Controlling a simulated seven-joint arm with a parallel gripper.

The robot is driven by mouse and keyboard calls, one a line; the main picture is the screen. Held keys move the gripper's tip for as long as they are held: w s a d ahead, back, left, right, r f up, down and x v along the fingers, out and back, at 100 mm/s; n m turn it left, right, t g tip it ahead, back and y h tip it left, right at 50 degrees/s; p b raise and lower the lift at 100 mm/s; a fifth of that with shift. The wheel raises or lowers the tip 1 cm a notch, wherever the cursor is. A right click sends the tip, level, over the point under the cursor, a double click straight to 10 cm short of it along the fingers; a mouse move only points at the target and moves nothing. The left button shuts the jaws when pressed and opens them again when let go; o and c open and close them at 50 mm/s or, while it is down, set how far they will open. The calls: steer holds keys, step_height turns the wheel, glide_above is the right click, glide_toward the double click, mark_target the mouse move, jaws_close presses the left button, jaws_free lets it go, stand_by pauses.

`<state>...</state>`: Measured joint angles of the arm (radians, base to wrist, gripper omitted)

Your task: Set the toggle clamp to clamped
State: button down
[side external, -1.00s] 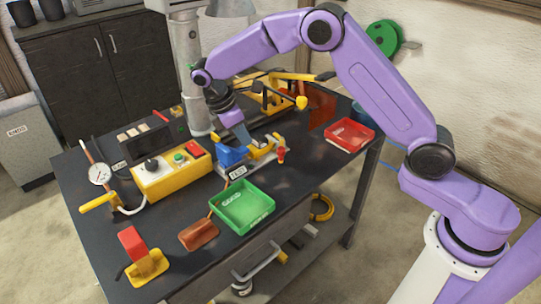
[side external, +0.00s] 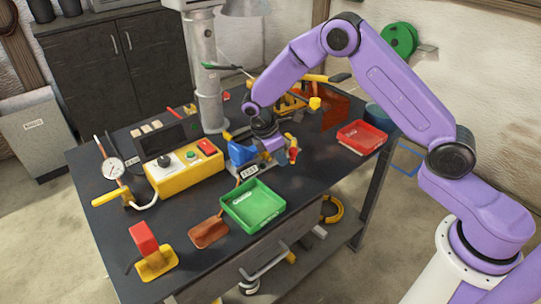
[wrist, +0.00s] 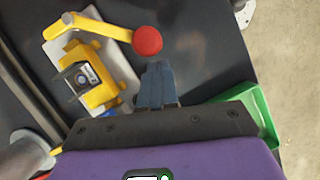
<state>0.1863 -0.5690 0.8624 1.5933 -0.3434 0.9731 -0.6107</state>
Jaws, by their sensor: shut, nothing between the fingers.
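What I take to be the toggle clamp is a yellow body (wrist: 92,88) on a pale plate, with a yellow lever (wrist: 100,28) ending in a red ball knob (wrist: 147,41). In the side view the red knob (side external: 293,152) shows right of my gripper (side external: 283,158), which hides much of the clamp. A blue block (side external: 241,153) stands left of the gripper. In the wrist view my gripper's fingers (wrist: 155,72) are shut and empty, their tips just below the knob; contact cannot be told. The lever reaches sideways from the body; whether it is clamped is unclear.
A green tray (side external: 229,204) lies in front of the clamp, and a red tray (side external: 375,130) to its right. A yellow control box (side external: 160,182) stands at the left. Yellow tooling (side external: 290,103) and a grey column (side external: 207,85) stand behind.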

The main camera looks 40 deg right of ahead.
steer(key=shift+s+d, duration=0.1)
steer(key=shift+d, duration=0.2)
steer(key=shift+s+d, duration=0.1)
steer(key=shift+s, duration=0.05)
steer(key=shift+s+d+n+t, duration=0.45)
steer(key=shift+s+n, duration=0.2)
steer(key=shift+n, duration=0.25)
steer(key=s+d+n, duration=0.1)
steer(key=n, duration=0.1)
steer(key=s+d+n+t, duration=0.1)
steer(key=d+n, duration=0.1)
steer(key=s+d+n+t, duration=0.1)
steer(key=d+n, duration=0.1)
steer(key=shift+s+d, duration=0.15)
steer(key=shift+s, duration=0.25)
steer(key=shift+s+d+n+t, duration=0.15)
steer(key=shift+d+n+t, duration=0.1)
steer(key=shift+d+n, duration=0.35)
steer(key=shift+s+d, duration=0.15)
steer(key=shift+d, duration=1.1)
steer(key=shift+d, duration=0.3)
steer(key=shift+a, duration=0.1)
